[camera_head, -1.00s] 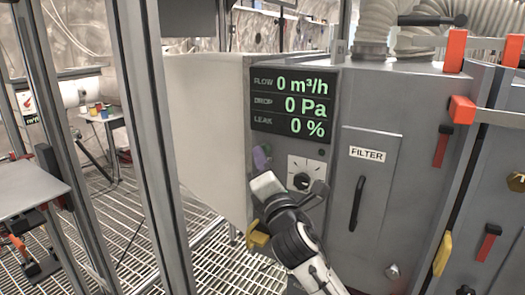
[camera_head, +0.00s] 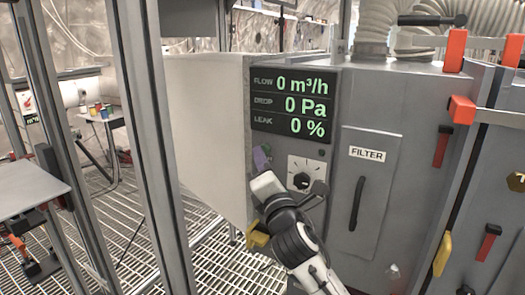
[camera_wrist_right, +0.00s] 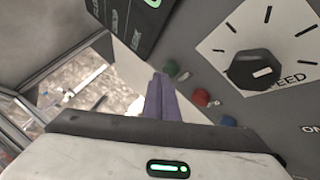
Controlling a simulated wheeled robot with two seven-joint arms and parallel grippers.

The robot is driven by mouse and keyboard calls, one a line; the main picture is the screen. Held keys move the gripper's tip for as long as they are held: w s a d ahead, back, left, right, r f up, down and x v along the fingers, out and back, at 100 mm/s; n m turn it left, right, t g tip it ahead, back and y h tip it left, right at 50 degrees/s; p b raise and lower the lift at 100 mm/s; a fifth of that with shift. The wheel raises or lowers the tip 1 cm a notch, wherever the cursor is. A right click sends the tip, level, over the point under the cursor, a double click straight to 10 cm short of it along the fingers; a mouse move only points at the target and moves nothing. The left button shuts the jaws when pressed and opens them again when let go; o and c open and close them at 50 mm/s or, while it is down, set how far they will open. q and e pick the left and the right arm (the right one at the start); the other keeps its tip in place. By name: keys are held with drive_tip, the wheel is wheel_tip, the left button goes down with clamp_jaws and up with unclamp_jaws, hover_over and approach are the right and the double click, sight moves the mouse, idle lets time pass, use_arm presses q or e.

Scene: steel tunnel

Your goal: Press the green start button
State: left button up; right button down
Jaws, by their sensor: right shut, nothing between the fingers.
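The green button (camera_wrist_right: 170,68) is a small round cap on the grey machine panel in the right wrist view. I cannot tell whether the tips touch the panel. In the head view the right gripper (camera_head: 262,158) is left of the dial and hides the button row. My left gripper is not in view.
A display (camera_head: 293,105) above reads zero flow, drop and leak. A black dial (camera_head: 301,181) sits right of my gripper, and a filter door (camera_head: 366,190) further right. A metal post (camera_head: 155,150) stands at the left, with grating floor behind it.

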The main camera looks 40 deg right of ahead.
drive_tip(key=shift+d, duration=0.1)
idle(0.6)
drive_tip(key=shift+w+d, duration=0.1)
drive_tip(key=shift+d, duration=0.25)
drive_tip(key=shift+a+p, duration=0.3)
drive_tip(key=shift+p, duration=0.1)
drive_tip(key=s+a, duration=0.2)
drive_tip(key=a, duration=0.3)
drive_tip(key=shift+s+a, duration=0.25)
drive_tip(key=shift+a, duration=0.1)
idle(0.9)
